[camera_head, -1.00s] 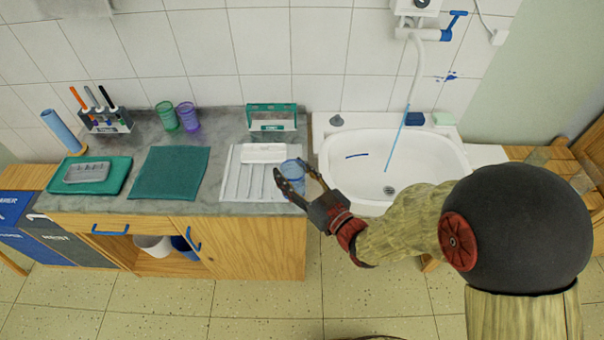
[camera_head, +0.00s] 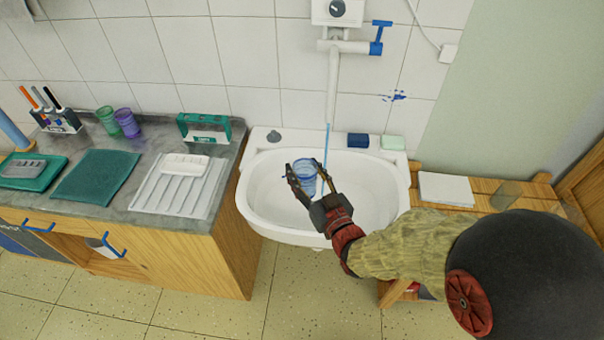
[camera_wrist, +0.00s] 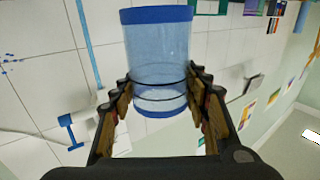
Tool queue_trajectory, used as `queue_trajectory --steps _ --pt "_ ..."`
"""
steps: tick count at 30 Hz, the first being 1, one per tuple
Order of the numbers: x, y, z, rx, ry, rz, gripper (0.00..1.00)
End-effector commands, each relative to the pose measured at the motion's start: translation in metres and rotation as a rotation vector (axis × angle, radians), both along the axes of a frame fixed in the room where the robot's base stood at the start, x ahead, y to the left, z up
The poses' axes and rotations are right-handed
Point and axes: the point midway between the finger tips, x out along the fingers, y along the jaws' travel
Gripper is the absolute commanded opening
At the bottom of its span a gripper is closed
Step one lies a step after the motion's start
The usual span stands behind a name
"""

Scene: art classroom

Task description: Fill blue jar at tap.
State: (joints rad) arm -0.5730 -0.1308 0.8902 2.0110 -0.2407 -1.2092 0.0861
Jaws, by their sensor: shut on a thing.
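The blue jar (camera_head: 304,172) is see-through and held in my gripper (camera_head: 306,181) over the white basin. In the wrist view the jar (camera_wrist: 158,60) sits between both fingers of my gripper (camera_wrist: 160,103), which are shut on its sides. The tap (camera_head: 334,75) is on the wall, with a white spout pipe and a blue lever (camera_head: 378,38). A thin light-blue water stream (camera_head: 326,147) falls from it, just right of the jar in the head view. The stream (camera_wrist: 84,45) also shows left of the jar in the wrist view. I cannot tell whether the jar holds water.
The sink (camera_head: 262,205) surrounds the jar. A dark blue block (camera_head: 358,140) and a pale green one (camera_head: 393,143) sit on its back rim. The counter at left holds a white drying rack (camera_head: 175,192), green and purple cups, and a teal mat (camera_head: 97,177).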

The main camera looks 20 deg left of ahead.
Motion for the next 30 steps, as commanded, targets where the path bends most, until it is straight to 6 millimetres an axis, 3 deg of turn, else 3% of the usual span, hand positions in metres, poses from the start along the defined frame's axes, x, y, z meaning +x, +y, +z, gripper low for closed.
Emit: queue_trajectory --steps 8,21,30 --pt "0.016 -0.003 -0.003 0.001 -0.001 -0.014 0.17" --pt "0.063 -0.007 -0.004 0.0 0.0 -0.014 0.17" --pt "0.083 -0.008 -0.004 0.0 0.0 -0.013 0.17"
